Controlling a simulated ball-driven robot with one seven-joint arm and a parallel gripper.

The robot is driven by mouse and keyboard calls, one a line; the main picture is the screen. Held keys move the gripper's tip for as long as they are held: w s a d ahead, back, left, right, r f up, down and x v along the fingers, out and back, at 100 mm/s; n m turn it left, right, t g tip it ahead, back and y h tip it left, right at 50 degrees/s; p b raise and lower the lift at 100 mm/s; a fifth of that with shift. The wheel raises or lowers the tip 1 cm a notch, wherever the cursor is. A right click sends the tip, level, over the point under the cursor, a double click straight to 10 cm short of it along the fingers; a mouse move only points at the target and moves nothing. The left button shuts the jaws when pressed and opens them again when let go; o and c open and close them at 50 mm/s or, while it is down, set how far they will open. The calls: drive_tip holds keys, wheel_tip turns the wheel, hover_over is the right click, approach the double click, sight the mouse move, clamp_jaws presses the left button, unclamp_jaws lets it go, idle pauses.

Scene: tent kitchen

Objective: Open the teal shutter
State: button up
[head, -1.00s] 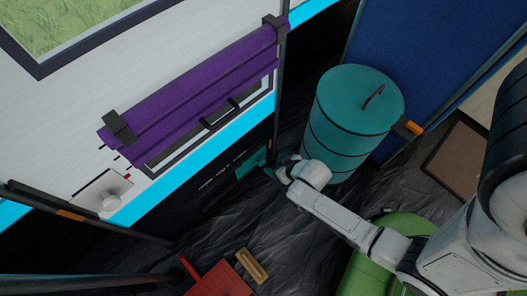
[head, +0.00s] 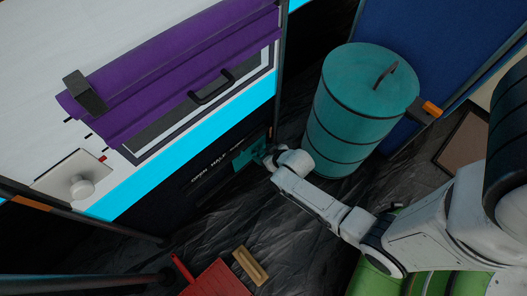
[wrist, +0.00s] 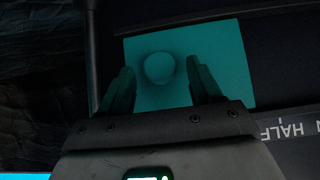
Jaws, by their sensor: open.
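The teal shutter (head: 246,158) is a small flat panel on the dark lower wall. In the wrist view the teal shutter (wrist: 230,60) fills the upper middle and carries a round knob (wrist: 158,67). My gripper (wrist: 160,84) is open, with one finger on each side of the knob in the picture; I cannot tell whether they touch it. In the head view my gripper (head: 266,156) is at the shutter's right end, and my wrist hides the knob. White lettering (head: 208,172) reading "OPEN HALF" runs along the wall left of the shutter.
A purple roll-up cover (head: 180,65) with a black handle hangs above. A dark post (head: 280,75) stands by the shutter. A red dustpan (head: 215,280) and a wooden brush (head: 250,266) lie on the floor.

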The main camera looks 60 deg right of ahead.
drive_tip(key=shift+w+f, duration=0.25)
drive_tip(key=shift+w, duration=0.05)
clamp_jaws()
idle(0.6)
